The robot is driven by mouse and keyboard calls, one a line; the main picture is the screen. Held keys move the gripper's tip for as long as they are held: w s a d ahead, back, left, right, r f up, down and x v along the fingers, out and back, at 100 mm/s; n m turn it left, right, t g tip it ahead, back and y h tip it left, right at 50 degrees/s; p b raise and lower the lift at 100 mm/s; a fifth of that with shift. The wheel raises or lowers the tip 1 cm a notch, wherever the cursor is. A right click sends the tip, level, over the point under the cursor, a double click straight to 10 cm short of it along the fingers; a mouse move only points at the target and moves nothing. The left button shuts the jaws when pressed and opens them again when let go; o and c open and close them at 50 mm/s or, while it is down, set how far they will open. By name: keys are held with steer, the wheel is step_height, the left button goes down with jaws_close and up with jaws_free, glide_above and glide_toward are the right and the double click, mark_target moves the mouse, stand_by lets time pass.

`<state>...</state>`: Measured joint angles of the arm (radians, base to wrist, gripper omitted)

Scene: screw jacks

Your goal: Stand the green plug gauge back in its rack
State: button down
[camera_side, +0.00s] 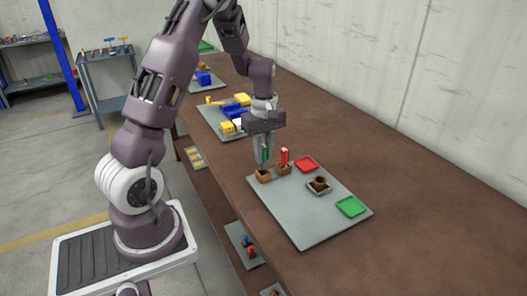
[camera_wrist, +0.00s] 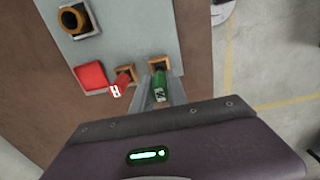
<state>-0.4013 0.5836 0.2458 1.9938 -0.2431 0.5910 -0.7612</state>
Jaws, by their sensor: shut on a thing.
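The green plug gauge (camera_side: 265,153) is upright between the fingers of my gripper (camera_side: 263,158), which is shut on it. It also shows in the wrist view (camera_wrist: 160,86), with the fingers (camera_wrist: 161,93) on either side. A brown wooden rack block (camera_side: 263,176) is directly below the gauge, and its edge shows at the gauge's far end in the wrist view (camera_wrist: 158,63). The fingers partly hide the gauge's lower end, so I cannot tell whether it is inside the block or just above it.
A red plug gauge (camera_side: 284,156) stands in a second wooden block (camera_side: 284,169) close on the right. The grey mat (camera_side: 305,222) also bears a red tray (camera_side: 306,164), a dark round piece on a small base (camera_side: 319,184) and a green tray (camera_side: 350,206). The brown bench is clear to the right.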

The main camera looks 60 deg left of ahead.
steer(key=shift+f, duration=1.8)
steer(key=c, duration=1.2)
jaws_free()
steer(key=shift+c, duration=0.2)
step_height(320, 180, up, 7)
steer(key=shift+r, duration=0.1)
steer(key=s+d+r+m+t, duration=0.2)
steer(key=d+r+m, duration=0.3)
steer(key=d+r, duration=0.4)
steer(key=s+d+r+m+t, duration=0.1)
steer(key=s+d+r+m, duration=0.2)
steer(key=s+d+m, duration=0.3)
steer(key=s+d+r+m+t, duration=0.2)
steer(key=s+d+r+m, duration=0.2)
steer(key=s, duration=0.7)
steer(key=d+m, duration=0.2)
steer(key=m, duration=0.1)
steer(key=shift+t, duration=0.3)
